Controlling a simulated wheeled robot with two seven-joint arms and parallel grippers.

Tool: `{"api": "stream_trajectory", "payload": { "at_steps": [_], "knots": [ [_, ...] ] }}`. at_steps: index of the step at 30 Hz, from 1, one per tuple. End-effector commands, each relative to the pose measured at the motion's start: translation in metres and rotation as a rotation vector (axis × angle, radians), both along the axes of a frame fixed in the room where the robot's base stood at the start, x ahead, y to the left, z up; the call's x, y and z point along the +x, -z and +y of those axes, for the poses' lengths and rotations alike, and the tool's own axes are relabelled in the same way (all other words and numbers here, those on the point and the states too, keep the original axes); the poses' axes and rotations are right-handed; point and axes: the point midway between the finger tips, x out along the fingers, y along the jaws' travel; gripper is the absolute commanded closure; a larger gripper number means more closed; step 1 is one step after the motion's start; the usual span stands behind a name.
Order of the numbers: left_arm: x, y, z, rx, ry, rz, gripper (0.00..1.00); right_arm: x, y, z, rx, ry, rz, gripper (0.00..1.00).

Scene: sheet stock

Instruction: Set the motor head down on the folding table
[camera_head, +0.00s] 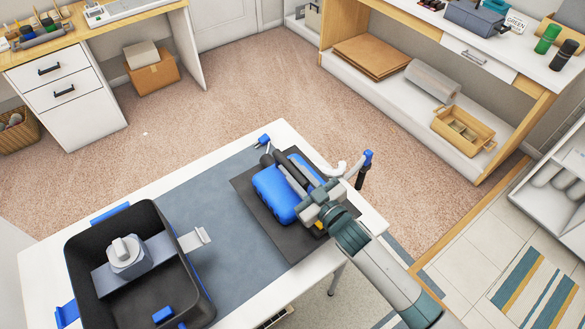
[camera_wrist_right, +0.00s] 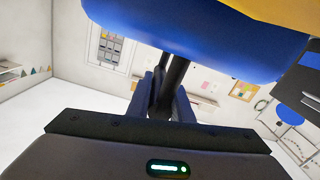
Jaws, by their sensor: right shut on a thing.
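The motor head, a blue body with black parts and a little yellow (camera_head: 272,196), is over a dark pad on the right part of the white folding table (camera_head: 40,255). My right gripper (camera_head: 312,203) reaches in from the lower right and is shut on it. In the right wrist view, the blue body (camera_wrist_right: 200,38) fills the top, and a dark bar stands between the fingers (camera_wrist_right: 168,95). The gripper and arm hide part of the motor head. I cannot tell whether its underside touches the pad. My left gripper is not in view.
A black bin (camera_head: 75,245) holding a grey and white part stands on the table's left. A blue-grey mat (camera_head: 235,245) lies bare between bin and motor head. Blue-tipped fittings (camera_head: 264,140) stand at the table's edge. A shelf unit (camera_head: 400,110) is beyond the carpet.

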Motion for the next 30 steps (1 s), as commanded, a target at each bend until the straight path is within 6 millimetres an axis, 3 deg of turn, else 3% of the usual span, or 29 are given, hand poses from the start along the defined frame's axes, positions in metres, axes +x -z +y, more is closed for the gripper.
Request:
{"api": "stream_trajectory", "payload": {
  "at_steps": [15, 30],
  "knots": [
    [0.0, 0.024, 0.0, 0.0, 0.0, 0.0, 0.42, 0.001, 0.028, 0.001, 0.005, -0.002, -0.007, 1.0],
    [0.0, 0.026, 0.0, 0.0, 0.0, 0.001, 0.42, 0.001, 0.031, 0.001, 0.006, -0.002, -0.008, 1.0]
  ]
}}
